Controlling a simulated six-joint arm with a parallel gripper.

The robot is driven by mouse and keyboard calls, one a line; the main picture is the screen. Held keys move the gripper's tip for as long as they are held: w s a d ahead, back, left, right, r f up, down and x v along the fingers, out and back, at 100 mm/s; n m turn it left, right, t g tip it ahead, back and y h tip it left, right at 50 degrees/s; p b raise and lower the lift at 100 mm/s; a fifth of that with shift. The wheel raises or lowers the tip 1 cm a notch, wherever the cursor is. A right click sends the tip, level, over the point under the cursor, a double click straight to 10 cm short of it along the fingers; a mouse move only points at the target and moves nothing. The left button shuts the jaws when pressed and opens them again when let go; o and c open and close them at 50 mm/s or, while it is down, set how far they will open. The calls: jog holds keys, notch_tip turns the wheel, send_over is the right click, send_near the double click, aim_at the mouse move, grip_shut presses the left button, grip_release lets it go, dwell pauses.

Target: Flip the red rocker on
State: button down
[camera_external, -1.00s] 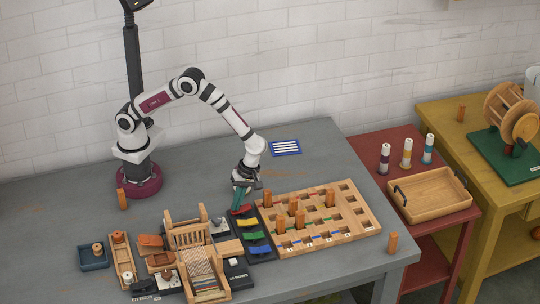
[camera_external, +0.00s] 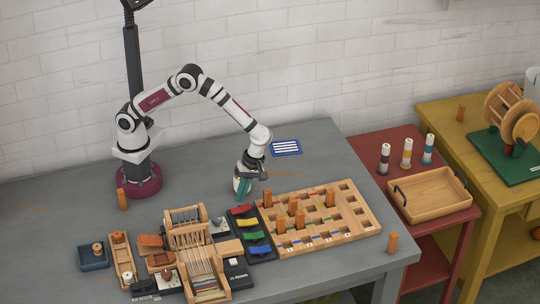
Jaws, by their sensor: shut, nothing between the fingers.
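The red rocker (camera_external: 241,210) is the rearmost of several coloured rockers on a dark panel, at the left edge of the wooden peg board. Yellow (camera_external: 246,223), green (camera_external: 251,236) and blue (camera_external: 260,250) rockers lie in front of it. My gripper (camera_external: 241,198) points down with its green fingers shut and empty, just behind and above the red rocker. I cannot tell whether the fingertips touch it. The rocker's exact tilt is too small to read.
A wooden board (camera_external: 365,226) with several orange pegs stands right of the panel. A small loom (camera_external: 200,262) stands to the left. A blue striped card (camera_external: 285,147) lies behind. The grey table is clear around the card and left of my gripper.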

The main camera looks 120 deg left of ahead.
aim_at(241, 208)
notch_tip(241, 208, up, 11)
dwell(0.5)
jog(key=s+r+m+t+y, duration=0.1)
jog(key=s+r+m+y, duration=0.4)
jog(key=s+m, duration=1.2)
jog(key=s+a+m+t, duration=0.1)
jog(key=s+m, duration=0.9)
jog(key=m, duration=0.5)
jog(key=shift+s+f+m+h, duration=0.3)
jog(key=shift+f, duration=0.15)
